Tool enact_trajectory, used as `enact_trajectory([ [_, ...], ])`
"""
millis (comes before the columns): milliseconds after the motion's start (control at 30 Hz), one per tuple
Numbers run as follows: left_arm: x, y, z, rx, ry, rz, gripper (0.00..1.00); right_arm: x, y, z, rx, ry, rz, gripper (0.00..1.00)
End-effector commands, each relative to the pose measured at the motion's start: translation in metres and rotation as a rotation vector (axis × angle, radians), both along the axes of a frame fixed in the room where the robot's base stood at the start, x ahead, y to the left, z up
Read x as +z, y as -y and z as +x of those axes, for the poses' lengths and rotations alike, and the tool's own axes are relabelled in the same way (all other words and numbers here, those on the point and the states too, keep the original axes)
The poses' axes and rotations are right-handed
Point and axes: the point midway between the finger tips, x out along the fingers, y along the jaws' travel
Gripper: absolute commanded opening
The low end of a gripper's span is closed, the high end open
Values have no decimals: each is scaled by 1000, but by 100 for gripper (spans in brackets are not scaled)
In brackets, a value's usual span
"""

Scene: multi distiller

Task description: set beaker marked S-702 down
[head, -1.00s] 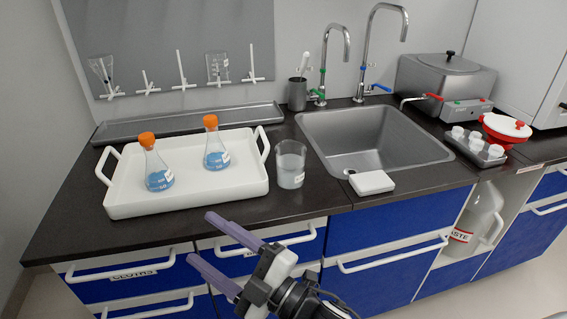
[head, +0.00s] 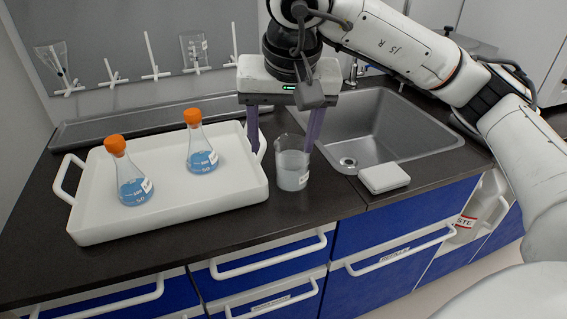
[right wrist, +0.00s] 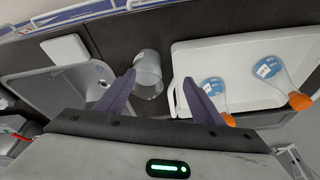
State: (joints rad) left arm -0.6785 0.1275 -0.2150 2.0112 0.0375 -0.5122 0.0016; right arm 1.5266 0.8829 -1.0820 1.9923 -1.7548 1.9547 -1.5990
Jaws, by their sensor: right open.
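A clear glass beaker (head: 292,168) with greyish contents stands upright on the dark counter between the white tray and the sink. Its label is too small to read. It also shows in the right wrist view (right wrist: 148,68). My right gripper (head: 281,150) is open, pointing down from above and behind the beaker. Its two purple fingers are spread, one near the tray's right side, the other just behind the beaker's right side. In the right wrist view the beaker is near the left fingertip. I cannot tell whether they touch. My left gripper is out of view.
The white tray (head: 90,222) holds two orange-capped flasks with blue liquid, one at left (head: 133,186) and one at right (head: 200,150). The sink (head: 425,150) and a small white box (head: 384,178) are to the right. The counter's front strip is clear.

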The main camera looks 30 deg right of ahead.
Motion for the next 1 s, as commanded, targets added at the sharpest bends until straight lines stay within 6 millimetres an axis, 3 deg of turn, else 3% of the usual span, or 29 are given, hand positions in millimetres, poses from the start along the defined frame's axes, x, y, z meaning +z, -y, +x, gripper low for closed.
enact_trajectory([
  [100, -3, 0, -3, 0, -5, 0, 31, 10, 22, 3, -16, 29, -75, 61],
  [200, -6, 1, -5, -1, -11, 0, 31, -2, 29, 7, -20, 29, -88, 61],
  [567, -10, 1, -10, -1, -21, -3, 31, -37, 36, 20, -19, 29, -84, 61],
  [800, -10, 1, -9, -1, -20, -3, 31, -69, 45, 30, -18, 29, -83, 61],
  [1000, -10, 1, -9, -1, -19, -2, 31, -79, 47, 34, -18, 32, -82, 61],
])
